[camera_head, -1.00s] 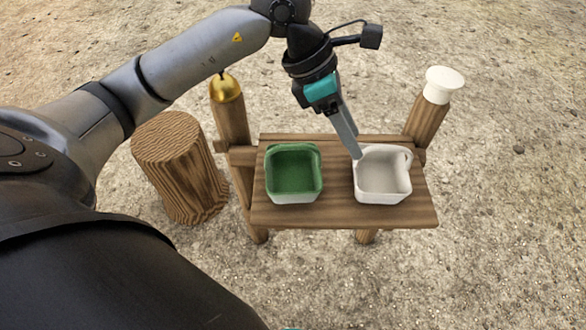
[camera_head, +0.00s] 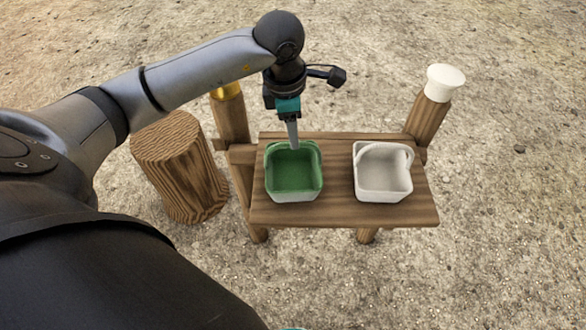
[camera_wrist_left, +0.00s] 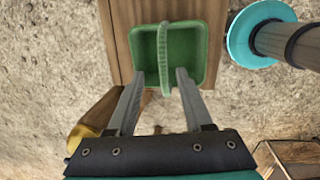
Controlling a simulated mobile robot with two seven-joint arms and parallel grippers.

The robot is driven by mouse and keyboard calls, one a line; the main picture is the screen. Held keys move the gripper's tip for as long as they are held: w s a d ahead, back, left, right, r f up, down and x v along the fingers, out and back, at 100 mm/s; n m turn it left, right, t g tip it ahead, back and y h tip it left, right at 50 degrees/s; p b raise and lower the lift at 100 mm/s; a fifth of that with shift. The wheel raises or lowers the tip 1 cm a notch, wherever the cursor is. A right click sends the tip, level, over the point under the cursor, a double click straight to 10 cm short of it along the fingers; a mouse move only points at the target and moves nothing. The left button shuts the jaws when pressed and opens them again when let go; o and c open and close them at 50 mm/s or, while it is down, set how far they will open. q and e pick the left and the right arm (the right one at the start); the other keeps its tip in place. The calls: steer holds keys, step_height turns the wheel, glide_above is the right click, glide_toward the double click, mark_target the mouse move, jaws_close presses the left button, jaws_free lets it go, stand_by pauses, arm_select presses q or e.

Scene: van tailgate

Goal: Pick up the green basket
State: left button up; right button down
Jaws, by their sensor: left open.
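The green basket (camera_head: 294,192) stands upright on the small wooden table, at its left part. Its interior looks empty. In the left wrist view the basket (camera_wrist_left: 188,42) shows from above, with its green handle (camera_wrist_left: 164,45) crossing it. My left gripper (camera_head: 294,148) points down over the basket's far side and is open. In the left wrist view its two fingers (camera_wrist_left: 161,76) lie on either side of the handle in the picture, apart from it. Whether the tips are level with the handle is unclear. My right gripper is not in view.
A white basket (camera_head: 383,192) stands on the same wooden table (camera_head: 337,204), to the right of the green one. A gold-topped post (camera_head: 232,120) and a white-topped post (camera_head: 430,112) rise behind. A wooden stump (camera_head: 175,165) stands left. Open gravel surrounds them.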

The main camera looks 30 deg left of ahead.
arm_select(q)
step_height(320, 180, down, 4)
steer(key=shift+a+f, duration=0.1)
steer(key=shift+w+f, duration=0.1)
steer(key=shift+f, duration=0.5)
steer(key=shift+c, duration=0.4)
jaws_close()
steer(key=shift+r, duration=0.1)
stand_by(0.5)
